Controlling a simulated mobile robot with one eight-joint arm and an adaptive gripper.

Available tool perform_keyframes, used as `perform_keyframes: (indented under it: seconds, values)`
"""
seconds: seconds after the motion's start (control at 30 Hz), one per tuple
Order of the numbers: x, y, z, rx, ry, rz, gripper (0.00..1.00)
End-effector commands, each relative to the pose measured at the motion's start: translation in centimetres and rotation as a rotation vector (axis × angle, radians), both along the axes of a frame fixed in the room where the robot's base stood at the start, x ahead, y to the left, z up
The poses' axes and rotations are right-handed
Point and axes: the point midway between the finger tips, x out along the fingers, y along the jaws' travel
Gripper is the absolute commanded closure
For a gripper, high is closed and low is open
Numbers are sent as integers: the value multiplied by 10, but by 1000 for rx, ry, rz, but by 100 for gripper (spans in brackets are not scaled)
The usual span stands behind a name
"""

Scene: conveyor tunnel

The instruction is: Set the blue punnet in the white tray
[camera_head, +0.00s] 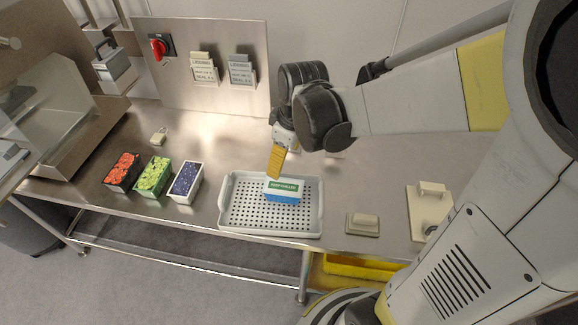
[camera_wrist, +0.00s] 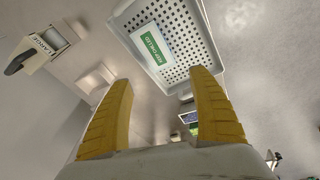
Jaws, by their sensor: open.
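The blue punnet (camera_head: 186,180), a pale box of dark blue berries, stands upright on the steel bench, left of and apart from the white tray. The white tray (camera_head: 229,209) is perforated and holds a white-and-blue box with a green label (camera_head: 283,190). My gripper (camera_head: 277,163) is open and empty, above the bench by the tray's back edge, right of the punnet. In the wrist view its yellow fingers (camera_wrist: 163,76) are spread. The tray (camera_wrist: 203,37) and labelled box (camera_wrist: 150,45) appear beyond them, and a small dark blue patch beside the right finger may be the punnet.
Green (camera_head: 153,177) and red (camera_head: 122,171) punnets stand close together left of the blue one. A beige block (camera_head: 362,223) lies right of the tray. A steel panel with a red knob (camera_head: 158,47) rises behind. The bench behind the tray is mostly clear.

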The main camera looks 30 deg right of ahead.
Motion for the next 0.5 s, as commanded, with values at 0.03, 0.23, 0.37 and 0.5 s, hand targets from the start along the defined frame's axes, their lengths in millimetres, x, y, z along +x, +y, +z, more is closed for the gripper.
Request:
perform_keyframes:
  seconds: [0.03, 0.23, 0.37, 0.5]
  values:
    - [-13, 6, 17, 6, -35, -60, 30]
    - [-56, 21, 64, 74, -187, -320, 30]
    - [-80, 28, 79, 139, -271, -458, 30]
    - [-96, 32, 86, 196, -329, -553, 30]
